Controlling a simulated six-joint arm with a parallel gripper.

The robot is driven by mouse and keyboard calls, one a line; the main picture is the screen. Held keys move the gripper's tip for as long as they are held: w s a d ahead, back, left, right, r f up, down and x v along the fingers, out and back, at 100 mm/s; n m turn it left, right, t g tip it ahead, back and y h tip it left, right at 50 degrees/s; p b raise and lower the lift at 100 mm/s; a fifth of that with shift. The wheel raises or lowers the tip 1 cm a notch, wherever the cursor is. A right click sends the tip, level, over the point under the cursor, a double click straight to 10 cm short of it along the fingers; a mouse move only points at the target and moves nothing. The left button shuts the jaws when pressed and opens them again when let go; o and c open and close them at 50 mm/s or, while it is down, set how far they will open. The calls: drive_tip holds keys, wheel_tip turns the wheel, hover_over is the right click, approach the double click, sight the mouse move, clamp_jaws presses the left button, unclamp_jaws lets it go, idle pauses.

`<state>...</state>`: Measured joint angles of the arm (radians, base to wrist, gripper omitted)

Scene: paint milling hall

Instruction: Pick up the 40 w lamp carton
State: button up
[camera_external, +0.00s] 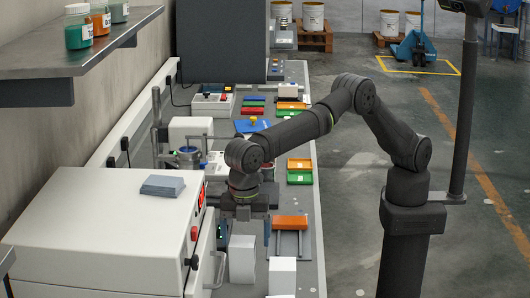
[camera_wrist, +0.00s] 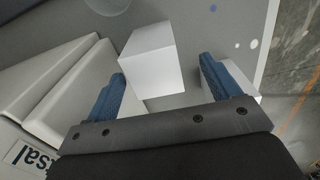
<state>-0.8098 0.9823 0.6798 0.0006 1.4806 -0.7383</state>
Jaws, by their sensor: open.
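Two plain white cartons stand on the bench near the front. One carton (camera_external: 242,262) is below my gripper (camera_external: 245,232), and the other carton (camera_external: 282,278) is just to its right. No print is readable, so I cannot tell which is the 40 w lamp carton. In the wrist view a white carton (camera_wrist: 149,58) shows ahead of and between the blue fingers of my gripper (camera_wrist: 162,69). Another white carton (camera_wrist: 243,82) is partly hidden behind the right finger. My gripper is open and holds nothing. Whether a finger touches a carton cannot be told.
A large white machine (camera_external: 110,232) with a grey pad (camera_external: 162,186) on top stands close on the left. An orange tray (camera_external: 290,222) lies right of my gripper. Coloured trays and instruments line the bench (camera_external: 302,235) farther back. Its right edge drops to the floor.

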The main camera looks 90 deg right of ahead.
sight(243, 258)
drive_tip(key=shift+w+f, duration=0.2)
drive_tip(key=shift+f, duration=1.6)
drive_tip(key=shift+w+f, duration=0.2)
drive_tip(key=shift+f, duration=1.55)
drive_tip(key=c, duration=1.1)
